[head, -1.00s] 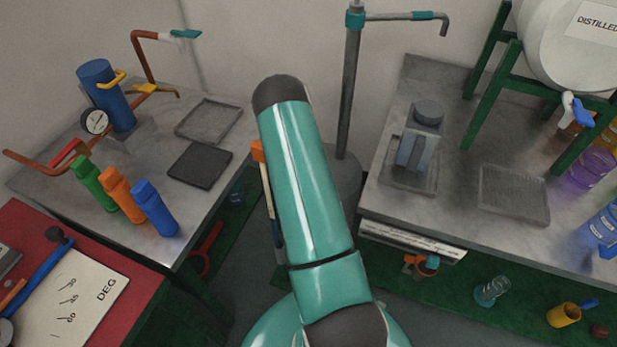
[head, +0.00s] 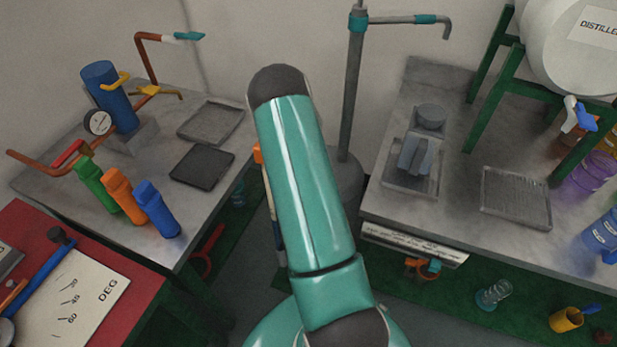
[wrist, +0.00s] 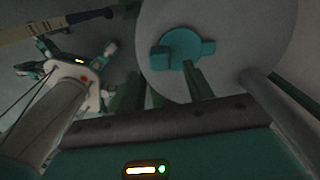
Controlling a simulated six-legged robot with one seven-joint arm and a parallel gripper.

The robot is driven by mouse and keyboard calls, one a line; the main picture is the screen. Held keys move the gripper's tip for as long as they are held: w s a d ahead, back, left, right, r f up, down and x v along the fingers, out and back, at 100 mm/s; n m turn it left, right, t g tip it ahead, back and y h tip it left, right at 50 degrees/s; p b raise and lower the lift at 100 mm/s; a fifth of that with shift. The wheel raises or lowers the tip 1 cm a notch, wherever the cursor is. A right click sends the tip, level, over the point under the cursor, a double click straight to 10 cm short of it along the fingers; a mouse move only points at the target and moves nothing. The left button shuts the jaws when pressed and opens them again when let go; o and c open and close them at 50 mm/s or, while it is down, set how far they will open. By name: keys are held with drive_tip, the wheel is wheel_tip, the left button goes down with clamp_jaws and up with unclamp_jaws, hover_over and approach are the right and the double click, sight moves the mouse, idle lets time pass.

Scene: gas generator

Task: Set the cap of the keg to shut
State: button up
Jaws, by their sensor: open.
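In the wrist view, a pale round face, probably the end of the keg (wrist: 235,75), fills the upper right. A teal cap (wrist: 182,48) with lugs on its sides sits on it. Whether the cap is fully seated I cannot tell. My gripper (wrist: 162,84) is open, with its grey fingers wide apart at left and right. The cap lies beyond the fingers, between their lines, and nothing is held. In the head view, a white drum (head: 560,50) marked "DISTILLED" lies on a green stand at the upper right; its cap does not show there. My gripper is out of sight there.
A green stand (head: 490,85) holds the drum above the right bench (head: 390,205). A grey block-shaped container (head: 415,160) stands there. A tall pipe (head: 350,100) rises behind my arm. Colored bottles (head: 122,195) stand on the left bench.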

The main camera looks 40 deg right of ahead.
wheel_tip(320, 180, up, 8)
drive_tip(key=shift+r, duration=0.2)
idle(0.6)
